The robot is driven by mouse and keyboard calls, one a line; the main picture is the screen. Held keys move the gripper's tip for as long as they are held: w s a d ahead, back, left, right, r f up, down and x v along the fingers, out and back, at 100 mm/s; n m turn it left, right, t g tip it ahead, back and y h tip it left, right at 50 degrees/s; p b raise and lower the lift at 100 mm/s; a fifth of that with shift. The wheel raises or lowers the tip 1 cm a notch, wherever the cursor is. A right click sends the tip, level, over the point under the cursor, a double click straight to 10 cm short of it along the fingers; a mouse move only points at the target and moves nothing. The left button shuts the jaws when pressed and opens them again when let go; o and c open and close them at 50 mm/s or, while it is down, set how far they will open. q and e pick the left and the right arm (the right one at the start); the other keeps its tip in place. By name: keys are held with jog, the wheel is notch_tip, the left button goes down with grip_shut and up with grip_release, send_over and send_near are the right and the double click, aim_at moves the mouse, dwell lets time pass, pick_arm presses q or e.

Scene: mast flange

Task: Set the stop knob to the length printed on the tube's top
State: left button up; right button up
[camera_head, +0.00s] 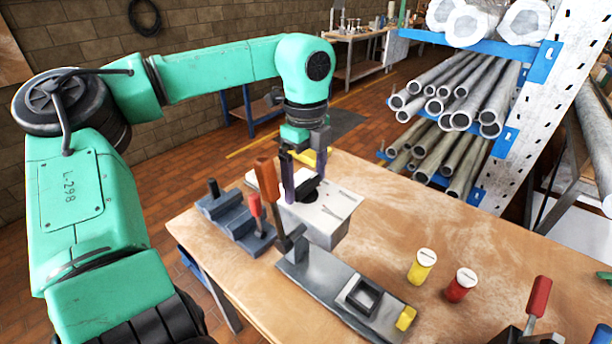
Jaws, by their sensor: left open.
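A white box (325,218) with small marks on its top stands on the table and bears a black knob (309,190). My left gripper (305,183) points down at the knob, open, one finger on each side of it; I cannot tell whether the fingers touch it. A yellow tube (421,267) and a red tube (461,286) stand upright at the right, each with a white top. The print on their tops is too small to read. My right gripper is not in view.
A grey fixture (312,276) with an orange-handled lever (268,186) and a square frame (363,297) lies in front of the box. A blue-grey block (229,221) with a red handle stands left. Another red-handled tool (538,297) is at right. The table's back right is clear.

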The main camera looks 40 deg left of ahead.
pick_arm(q)
jog(key=shift+w, duration=0.1)
jog(key=c, duration=1.1)
jog(key=shift+o, duration=0.2)
jog(key=shift+m, duration=0.4)
jog(key=m, duration=0.3)
jog(key=shift+m+b, duration=0.3)
jog(key=shift+b, duration=0.05)
jog(key=m, duration=0.4)
jog(key=shift+r+m, duration=0.1)
jog(key=shift+m, duration=0.2)
jog(key=m, duration=0.8)
jog(key=shift+w+m+p, duration=0.1)
jog(key=shift+m+p, duration=0.2)
jog(key=shift+m, duration=0.3)
